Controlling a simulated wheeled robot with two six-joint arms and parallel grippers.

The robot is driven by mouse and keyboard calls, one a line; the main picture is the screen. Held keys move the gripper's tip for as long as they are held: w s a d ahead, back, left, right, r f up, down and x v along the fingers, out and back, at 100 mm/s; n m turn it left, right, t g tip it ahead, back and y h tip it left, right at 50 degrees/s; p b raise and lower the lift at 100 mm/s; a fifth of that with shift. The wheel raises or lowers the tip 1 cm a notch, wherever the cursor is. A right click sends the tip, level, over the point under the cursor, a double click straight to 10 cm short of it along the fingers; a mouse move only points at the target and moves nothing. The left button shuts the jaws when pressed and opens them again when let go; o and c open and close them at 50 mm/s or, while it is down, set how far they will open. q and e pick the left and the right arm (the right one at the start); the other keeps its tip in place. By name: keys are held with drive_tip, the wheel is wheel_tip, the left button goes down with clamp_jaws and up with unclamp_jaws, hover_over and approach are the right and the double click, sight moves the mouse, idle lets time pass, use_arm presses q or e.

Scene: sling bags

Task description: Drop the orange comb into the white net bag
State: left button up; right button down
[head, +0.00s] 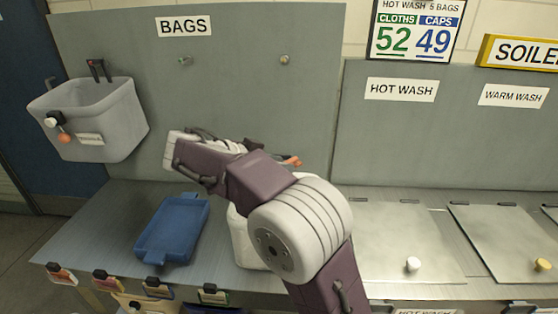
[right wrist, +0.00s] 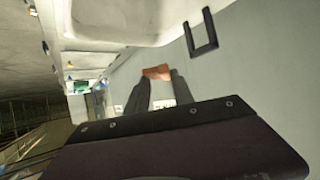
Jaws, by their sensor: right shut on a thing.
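The orange comb (head: 292,162) shows as a small orange end just right of my right forearm in the head view. In the right wrist view the comb (right wrist: 157,72) lies between the tips of my right gripper (right wrist: 158,82), which is shut on it. In the head view the right gripper is folded back above the counter and mostly hidden by my arm. No bag can be made out clearly as the white net bag. A pale bag top (head: 143,302) shows at the counter's front edge, cut off by the frame. My left gripper is not in view.
A blue tray (head: 175,228) lies on the counter (head: 110,215). A white container (head: 242,240) is partly hidden behind my arm. A grey bin (head: 95,115) hangs on the wall at left. Tags and clips line the front edge. Lids with knobs (head: 413,264) lie at right.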

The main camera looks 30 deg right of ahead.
drive_tip(key=shift+a+f, duration=0.2)
drive_tip(key=shift+f, duration=0.65)
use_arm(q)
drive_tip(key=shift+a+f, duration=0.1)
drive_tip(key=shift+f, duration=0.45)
use_arm(e)
drive_tip(key=shift+d, duration=0.1)
drive_tip(key=c, duration=1)
unclamp_jaws()
drive_tip(key=shift+r, duration=0.1)
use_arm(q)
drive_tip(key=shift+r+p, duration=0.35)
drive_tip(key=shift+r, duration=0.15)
use_arm(e)
drive_tip(key=v, duration=0.9)
